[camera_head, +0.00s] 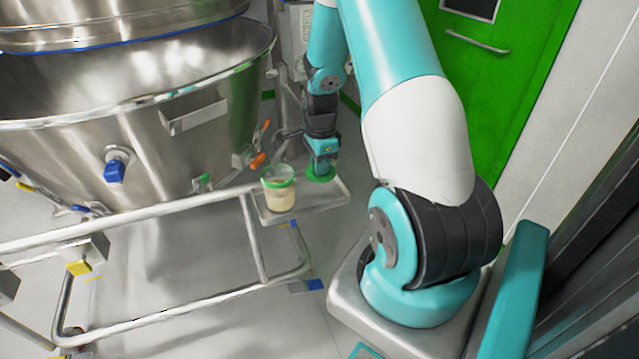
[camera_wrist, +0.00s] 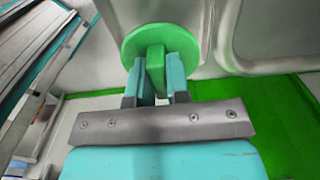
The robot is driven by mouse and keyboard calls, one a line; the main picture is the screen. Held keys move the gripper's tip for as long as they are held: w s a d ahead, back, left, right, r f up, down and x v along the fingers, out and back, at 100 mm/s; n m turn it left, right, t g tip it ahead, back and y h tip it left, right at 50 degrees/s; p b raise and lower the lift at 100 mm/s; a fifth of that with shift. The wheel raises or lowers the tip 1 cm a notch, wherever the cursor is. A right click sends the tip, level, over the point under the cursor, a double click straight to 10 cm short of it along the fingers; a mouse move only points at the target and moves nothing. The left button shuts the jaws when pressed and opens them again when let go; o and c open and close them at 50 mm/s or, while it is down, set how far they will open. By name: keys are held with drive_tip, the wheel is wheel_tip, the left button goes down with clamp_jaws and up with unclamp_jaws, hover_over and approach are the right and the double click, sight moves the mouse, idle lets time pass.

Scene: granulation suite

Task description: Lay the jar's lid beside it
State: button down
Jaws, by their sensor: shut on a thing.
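The jar (camera_head: 279,196) stands upright on a small metal shelf (camera_head: 300,210). It is clear with a green band near its top and pale contents, and its mouth looks uncovered. The green lid (camera_head: 320,178) is to the right of the jar, apart from it, over the same shelf. In the wrist view, the lid (camera_wrist: 132,46) is a round green disc with a block-like knob (camera_wrist: 155,72). My gripper (camera_wrist: 157,68) is shut on that knob. In the head view, my gripper (camera_head: 321,165) points down at the shelf. I cannot tell whether the lid touches the shelf.
A large steel vessel (camera_head: 140,150) with a tubular rail (camera_head: 150,213) fills the left side. Orange-handled fittings (camera_head: 257,160) are just behind the jar. A green door (camera_head: 530,60) stands at the back right.

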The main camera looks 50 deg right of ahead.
sight(320, 194)
drive_tip(key=shift+f, duration=2.9)
drive_tip(key=shift+f, duration=0.2)
drive_tip(key=c, duration=1.1)
unclamp_jaws()
drive_tip(key=shift+r, duration=0.1)
